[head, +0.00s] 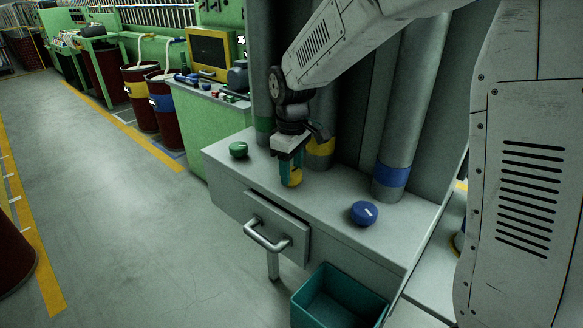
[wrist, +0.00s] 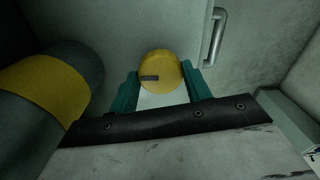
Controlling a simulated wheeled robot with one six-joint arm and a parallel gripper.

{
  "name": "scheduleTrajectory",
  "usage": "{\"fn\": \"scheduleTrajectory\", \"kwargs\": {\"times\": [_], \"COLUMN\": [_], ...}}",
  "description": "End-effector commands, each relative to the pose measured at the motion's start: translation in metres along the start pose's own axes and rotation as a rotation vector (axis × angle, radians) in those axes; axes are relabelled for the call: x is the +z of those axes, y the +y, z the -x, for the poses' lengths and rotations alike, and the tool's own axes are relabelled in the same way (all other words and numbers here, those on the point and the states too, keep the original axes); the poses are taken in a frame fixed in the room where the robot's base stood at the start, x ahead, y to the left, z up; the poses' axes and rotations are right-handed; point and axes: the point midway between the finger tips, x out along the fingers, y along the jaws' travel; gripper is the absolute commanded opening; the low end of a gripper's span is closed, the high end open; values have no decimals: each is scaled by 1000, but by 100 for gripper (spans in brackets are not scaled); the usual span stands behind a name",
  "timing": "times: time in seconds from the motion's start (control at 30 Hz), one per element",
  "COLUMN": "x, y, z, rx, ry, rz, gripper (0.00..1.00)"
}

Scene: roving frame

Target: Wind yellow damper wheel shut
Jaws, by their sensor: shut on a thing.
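The yellow damper wheel (wrist: 160,75) is a round knob with a dark mark on its face. In the wrist view it sits between the two teal fingers of my gripper (wrist: 160,85), one finger against each side. In the head view the wheel (head: 294,178) shows partly below my gripper (head: 290,172), which points down at the bench top (head: 335,200). My gripper is shut on the wheel. A pipe with a yellow band (head: 319,150) stands just behind; the same band (wrist: 40,85) is at the left in the wrist view.
A green knob (head: 238,149) is left on the bench, and a blue knob (head: 364,213) is right. A blue-banded pipe (head: 391,178) rises behind the blue knob.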

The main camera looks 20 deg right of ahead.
Motion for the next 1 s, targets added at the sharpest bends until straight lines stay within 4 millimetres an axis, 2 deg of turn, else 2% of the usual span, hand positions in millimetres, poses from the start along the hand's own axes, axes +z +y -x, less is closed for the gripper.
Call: {"fn": "scheduleTrajectory", "kwargs": {"times": [0.4,0.43,0.5,0.8,1.0], "x": [0,0,0,0,-1], "y": [0,0,0,0,1], "z": [1,1,1,2,28], "rx": [2,3,2,2,4], "ry": [2,2,1,1,4], "rz": [9,9,9,7,7], "gripper": [25,54,70,70,70]}}
